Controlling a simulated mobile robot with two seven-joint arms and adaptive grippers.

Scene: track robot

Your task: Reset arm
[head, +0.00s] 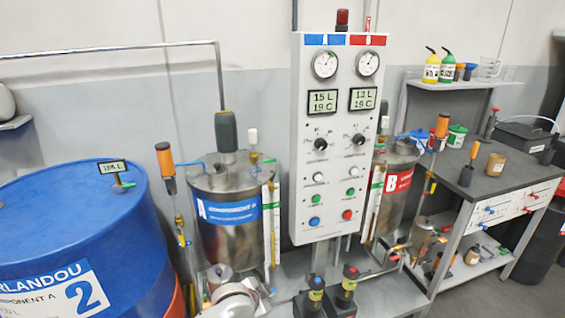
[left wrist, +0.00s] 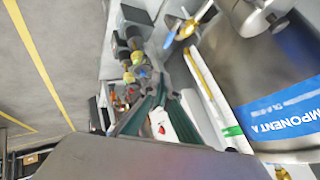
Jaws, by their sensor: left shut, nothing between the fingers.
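My left gripper (left wrist: 165,88) shows in the left wrist view, pointing up the picture from a large grey housing along the bottom edge. Its dark fingers come together and hold nothing. Beside it on the right is the steel component A tank (left wrist: 262,75) with its blue label. In the head view, a pale rounded part of my left arm stands at the bottom edge in front of the component A tank (head: 225,240). The fingers cannot be made out there. My right gripper is in neither view.
A blue drum (head: 140,240) stands at the left. The control panel (head: 335,215) rises in the middle, with the component B tank (head: 397,185) behind its right side. A grey workbench (head: 480,185) with bottles and tools is at the right. Bare floor (left wrist: 40,110) shows in the left wrist view.

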